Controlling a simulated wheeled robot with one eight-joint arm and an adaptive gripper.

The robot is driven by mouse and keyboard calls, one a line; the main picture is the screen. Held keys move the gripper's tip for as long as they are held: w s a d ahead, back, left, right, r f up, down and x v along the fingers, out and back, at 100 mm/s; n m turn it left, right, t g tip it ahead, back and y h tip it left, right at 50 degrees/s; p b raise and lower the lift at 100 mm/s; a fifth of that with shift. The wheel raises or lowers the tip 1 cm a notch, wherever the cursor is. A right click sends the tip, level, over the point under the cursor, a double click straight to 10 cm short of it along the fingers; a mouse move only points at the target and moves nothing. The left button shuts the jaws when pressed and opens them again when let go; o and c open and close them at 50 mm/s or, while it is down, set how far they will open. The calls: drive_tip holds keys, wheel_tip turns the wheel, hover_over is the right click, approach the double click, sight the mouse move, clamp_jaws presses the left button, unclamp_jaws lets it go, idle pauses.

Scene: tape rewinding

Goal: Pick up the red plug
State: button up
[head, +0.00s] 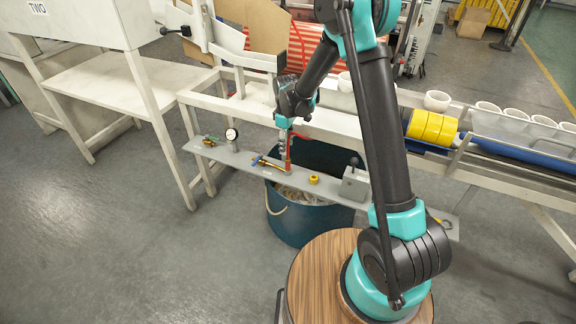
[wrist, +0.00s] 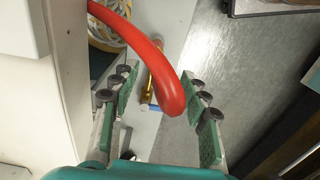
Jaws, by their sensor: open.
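The red plug shows in the wrist view (wrist: 170,90) as a smooth, curved red piece with a rounded end between the two finger pads. It runs to the upper left. In the head view a small red piece (head: 289,150) stands at the grey shelf, beside my gripper (head: 284,148). In the wrist view my gripper (wrist: 160,115) is open, with green-padded fingers on either side of the red piece. Gaps show between it and both pads.
A narrow grey shelf (head: 235,158) holds a gauge (head: 231,134), a brass and blue valve (head: 268,163), a yellow fitting (head: 313,180) and a grey box (head: 355,184). A dark blue bin (head: 300,222) stands below. A white frame (head: 260,118) runs close behind.

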sight(288, 160)
wheel_tip(288, 160, down, 5)
drive_tip(key=shift+r, duration=0.1)
drive_tip(key=shift+w+d+f, duration=0.15)
drive_tip(key=shift+w+f, duration=0.05)
drive_tip(key=shift+f, duration=1.1)
drive_tip(key=shift+w+d+f, duration=0.1)
drive_tip(key=shift+w+f, duration=0.05)
drive_tip(key=shift+f, duration=1.15)
drive_tip(key=shift+c, duration=0.4)
clamp_jaws()
